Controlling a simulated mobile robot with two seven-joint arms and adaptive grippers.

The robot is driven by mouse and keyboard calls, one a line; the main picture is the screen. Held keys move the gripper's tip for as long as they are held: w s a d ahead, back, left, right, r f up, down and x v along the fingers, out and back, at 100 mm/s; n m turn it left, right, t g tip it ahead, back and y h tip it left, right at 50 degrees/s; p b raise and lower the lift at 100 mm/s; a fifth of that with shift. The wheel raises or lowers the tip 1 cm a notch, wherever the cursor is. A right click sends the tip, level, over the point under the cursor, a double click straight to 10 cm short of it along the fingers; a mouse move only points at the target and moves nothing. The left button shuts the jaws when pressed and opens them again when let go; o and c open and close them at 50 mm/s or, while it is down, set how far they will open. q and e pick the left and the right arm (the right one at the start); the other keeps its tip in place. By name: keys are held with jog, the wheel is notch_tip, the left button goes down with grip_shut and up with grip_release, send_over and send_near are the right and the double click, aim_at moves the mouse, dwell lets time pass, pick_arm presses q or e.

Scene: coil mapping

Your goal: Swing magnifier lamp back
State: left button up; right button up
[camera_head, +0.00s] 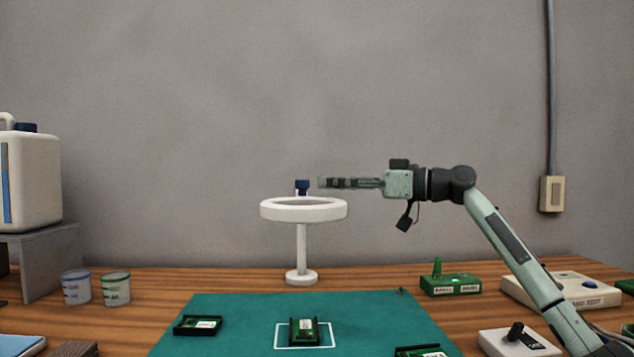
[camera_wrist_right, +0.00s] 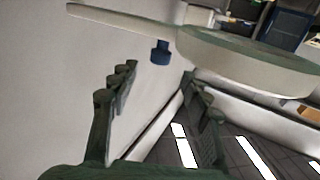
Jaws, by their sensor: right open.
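The magnifier lamp stands behind the mat, with a white ring head (camera_head: 270,211) on a thin upright post and round base. A dark blue knob (camera_head: 302,187) sticks up at the ring's rim. My right gripper (camera_head: 320,183) reaches in from the right above the ring, its fingertips just right of the knob and apart from it in the picture. In the right wrist view the open, empty fingers (camera_wrist_right: 158,76) point towards the blue knob (camera_wrist_right: 160,52), which shows between and beyond them. The white ring (camera_wrist_right: 250,62) shows beside it. My left gripper is out of view.
A teal mat (camera_head: 240,310) holds several green boards, one inside a white outline. Two cups (camera_head: 76,288) and a white jug (camera_head: 30,180) on a grey stand are at left. Green and pale boxes (camera_head: 450,285) stand at right. The wall is behind.

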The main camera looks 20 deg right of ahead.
aim_at(303, 181)
jog(key=p+x, duration=0.1)
jog(key=x, duration=0.6)
jog(key=shift+r+p, duration=0.15)
jog(key=shift+p, duration=0.15)
jog(key=shift+w+a, duration=0.3)
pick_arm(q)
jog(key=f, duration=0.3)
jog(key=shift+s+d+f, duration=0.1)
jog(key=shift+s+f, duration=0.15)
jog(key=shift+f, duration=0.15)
pick_arm(e)
jog(key=shift+c, duration=0.5)
grip_shut()
